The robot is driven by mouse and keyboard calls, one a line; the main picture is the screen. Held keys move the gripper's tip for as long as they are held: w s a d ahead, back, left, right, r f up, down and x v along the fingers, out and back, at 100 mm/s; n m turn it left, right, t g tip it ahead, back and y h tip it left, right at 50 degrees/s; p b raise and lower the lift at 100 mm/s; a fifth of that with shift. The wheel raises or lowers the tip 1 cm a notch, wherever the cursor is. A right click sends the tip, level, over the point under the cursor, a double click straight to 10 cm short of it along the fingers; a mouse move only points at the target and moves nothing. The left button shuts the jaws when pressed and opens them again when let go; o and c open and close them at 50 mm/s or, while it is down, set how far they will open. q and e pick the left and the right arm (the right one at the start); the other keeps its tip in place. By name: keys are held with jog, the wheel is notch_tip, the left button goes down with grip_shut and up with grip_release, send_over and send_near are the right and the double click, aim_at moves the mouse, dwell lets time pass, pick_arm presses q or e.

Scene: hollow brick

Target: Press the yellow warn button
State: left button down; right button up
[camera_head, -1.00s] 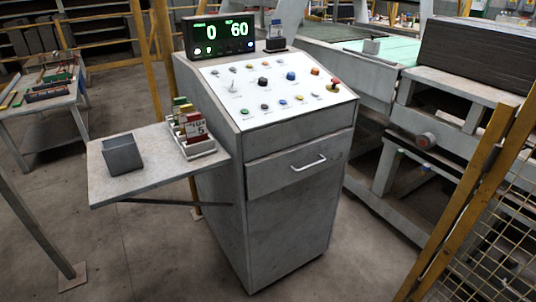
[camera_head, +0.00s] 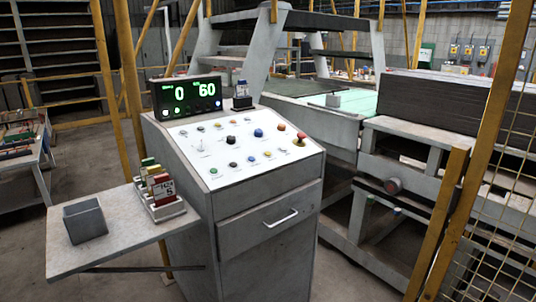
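The control console has a sloped white panel (camera_head: 245,150) with several small buttons and knobs. A small yellowish button (camera_head: 267,154) sits in the panel's lower row, right of a blue one; it looks like the yellow warn button, but its label is too small to read. An orange button (camera_head: 281,127) and a red mushroom button (camera_head: 300,138) sit near the panel's upper right. Neither of my grippers is in view.
A side shelf (camera_head: 120,245) on the left holds a grey bin (camera_head: 85,220) and a card rack (camera_head: 165,208). A yellow-framed mesh fence (camera_head: 490,215) stands at right.

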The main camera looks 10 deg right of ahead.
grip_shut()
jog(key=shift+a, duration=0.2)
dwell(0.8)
